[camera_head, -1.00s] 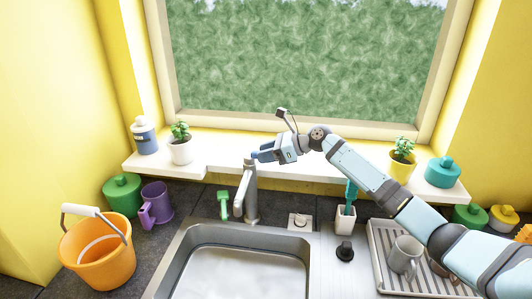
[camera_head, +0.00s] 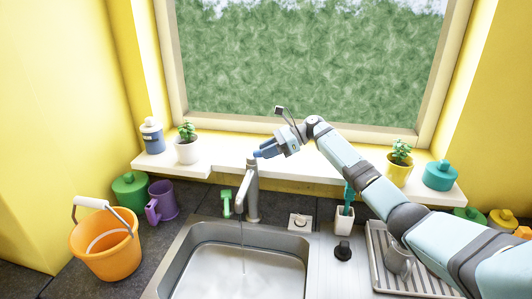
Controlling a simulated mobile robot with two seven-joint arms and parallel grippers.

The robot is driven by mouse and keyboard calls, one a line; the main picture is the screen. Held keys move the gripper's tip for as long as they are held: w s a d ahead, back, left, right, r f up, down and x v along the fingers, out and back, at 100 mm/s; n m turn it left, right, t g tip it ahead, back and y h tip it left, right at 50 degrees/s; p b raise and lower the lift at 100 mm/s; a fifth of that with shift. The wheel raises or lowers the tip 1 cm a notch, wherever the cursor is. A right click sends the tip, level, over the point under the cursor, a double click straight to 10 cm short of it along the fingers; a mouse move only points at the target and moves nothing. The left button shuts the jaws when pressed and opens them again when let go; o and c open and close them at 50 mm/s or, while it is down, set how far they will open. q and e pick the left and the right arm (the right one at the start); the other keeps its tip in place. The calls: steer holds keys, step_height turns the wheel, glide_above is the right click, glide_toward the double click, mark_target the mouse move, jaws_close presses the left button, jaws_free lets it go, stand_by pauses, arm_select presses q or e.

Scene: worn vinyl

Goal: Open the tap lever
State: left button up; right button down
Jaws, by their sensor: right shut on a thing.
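The grey metal tap (camera_head: 252,200) stands upright behind the sink, with its spout leaning forward over the basin. Its lever (camera_head: 251,161) is at the top and is mostly hidden by my fingers. My right gripper (camera_head: 259,154) comes in from the right, its blue fingertips shut on the lever. A thin stream of water (camera_head: 242,245) falls from the spout into the sink (camera_head: 190,250). My left gripper is out of view.
A green brush (camera_head: 226,204) stands left of the tap. An orange bucket (camera_head: 105,250) and a purple mug (camera_head: 161,203) are further left. A potted plant (camera_head: 187,150) is on the windowsill. The drying rack (camera_head: 382,270) and grey mug (camera_head: 398,262) lie under my right arm.

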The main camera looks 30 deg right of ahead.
steer(key=shift+w+d+n+g, duration=0.1)
steer(key=shift+w+n+g, duration=0.15)
steer(key=shift+n+g, duration=0.25)
steer(key=c, duration=1)
jaws_free()
steer(key=shift+o, duration=0.2)
steer(key=shift+y, duration=0.3)
steer(key=shift+s+d+r, duration=0.1)
steer(key=shift+d, duration=0.15)
steer(key=b+v, duration=0.3)
steer(key=v, duration=1)
steer(key=shift+r, duration=0.25)
